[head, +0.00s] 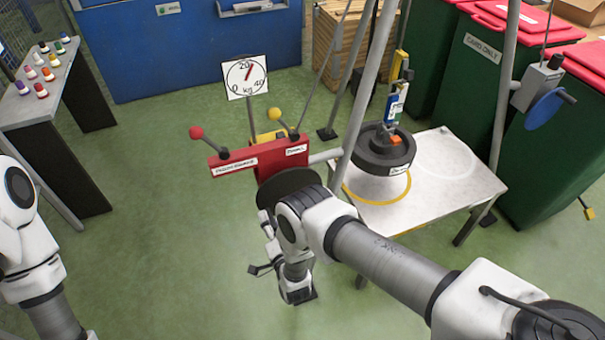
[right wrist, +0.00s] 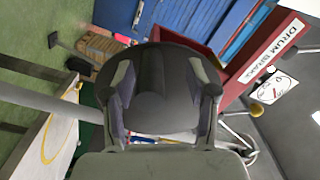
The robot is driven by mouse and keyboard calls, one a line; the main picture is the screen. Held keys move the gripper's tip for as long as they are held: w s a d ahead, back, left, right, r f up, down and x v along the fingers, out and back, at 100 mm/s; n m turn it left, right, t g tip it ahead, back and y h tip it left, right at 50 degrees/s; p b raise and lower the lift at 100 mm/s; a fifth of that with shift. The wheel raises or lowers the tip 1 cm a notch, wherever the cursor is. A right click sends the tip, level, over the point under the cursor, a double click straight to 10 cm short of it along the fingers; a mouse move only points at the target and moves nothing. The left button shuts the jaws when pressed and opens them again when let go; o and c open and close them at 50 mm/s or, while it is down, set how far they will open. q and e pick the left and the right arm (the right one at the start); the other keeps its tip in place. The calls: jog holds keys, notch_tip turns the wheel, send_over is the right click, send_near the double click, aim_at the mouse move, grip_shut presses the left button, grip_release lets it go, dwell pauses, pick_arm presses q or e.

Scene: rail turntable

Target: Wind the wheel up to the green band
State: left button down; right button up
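A blue hand wheel (head: 546,107) with a dark handle is mounted on a grey box on a frame leg at the right in the head view. My right gripper (right wrist: 163,76) is far left of it. In the right wrist view its fingers stand at both sides of a dark rounded shape; I cannot tell whether they touch it. A dark disc (head: 288,183) shows behind that wrist, under a red lever panel (head: 259,161). A narrow upright piece (head: 396,100) carries blue, white and green colours; I cannot make out a green band.
A black round weight (head: 383,150) is over a pale table (head: 430,207) with a yellow ring. A dial (head: 245,76) marked in kg stands behind the panel. Green bins (head: 490,75) stand at the right. Slanted frame legs cross the middle.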

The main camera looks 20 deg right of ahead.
jog(key=shift+s+f, duration=0.1)
jog(key=shift+f, duration=0.1)
jog(key=shift+s+d+p, duration=0.1)
jog(key=shift+s+p, duration=0.3)
jog(key=shift+s, duration=0.15)
jog(key=s+p, duration=0.2)
jog(key=s, duration=0.5)
jog(key=shift+p, duration=0.4)
jog(key=shift+d+f, duration=0.1)
